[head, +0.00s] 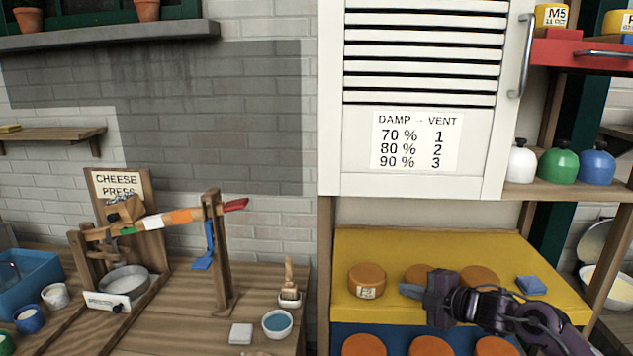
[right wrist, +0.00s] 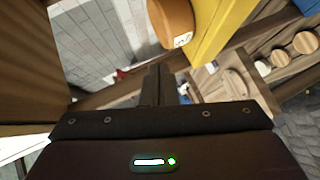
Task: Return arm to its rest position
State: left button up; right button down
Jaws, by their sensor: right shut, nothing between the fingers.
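My right arm (head: 520,315) comes in from the lower right in the head view. My right gripper (head: 405,290) points left, in front of the yellow shelf (head: 480,246) and close to its orange cheese wheels. Its fingers are shut with nothing between them. In the right wrist view the shut fingers (right wrist: 155,88) lie below a labelled cheese wheel (right wrist: 172,22), with a visible gap. The cheese press (head: 215,250) stands at the left, and its lever with coloured bands (head: 170,219) slopes slightly up to a red end. My left gripper is not in view.
A labelled cheese wheel (head: 366,281) sits left of my gripper. A blue cloth (head: 531,285) lies right of it. White, green and blue domed jars (head: 558,165) stand above right. The white louvred cabinet door (head: 420,90) hangs above. A blue-filled bowl (head: 277,323) stands on the bench.

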jog(key=s+a+f+m+h, duration=0.4)
jog(key=s+a+f+m, duration=0.55)
jog(key=s, duration=0.25)
jog(key=s+d+f+m+g+h, duration=0.15)
jog(key=s+m, duration=0.25)
jog(key=s, duration=0.4)
jog(key=s+d+f+m+g+h, duration=0.1)
jog(key=s+d+m+g+h, duration=0.2)
jog(key=s, duration=0.5)
jog(key=s+d+f+m+g, duration=0.25)
jog(key=s+m, duration=0.25)
jog(key=s, duration=0.3)
notch_tip(320, 180, down, 30)
jog(key=s+g+b, duration=0.2)
jog(key=s+d+f, duration=0.2)
jog(key=s+f, duration=0.8)
jog(key=s+d+f+g, duration=0.1)
jog(key=s+d+f, duration=0.1)
jog(key=s+f, duration=0.8)
jog(key=shift+s+f+n+b, duration=0.15)
jog(key=shift+n+b, duration=0.2)
jog(key=shift+b, duration=0.1)
jog(key=shift+h, duration=0.25)
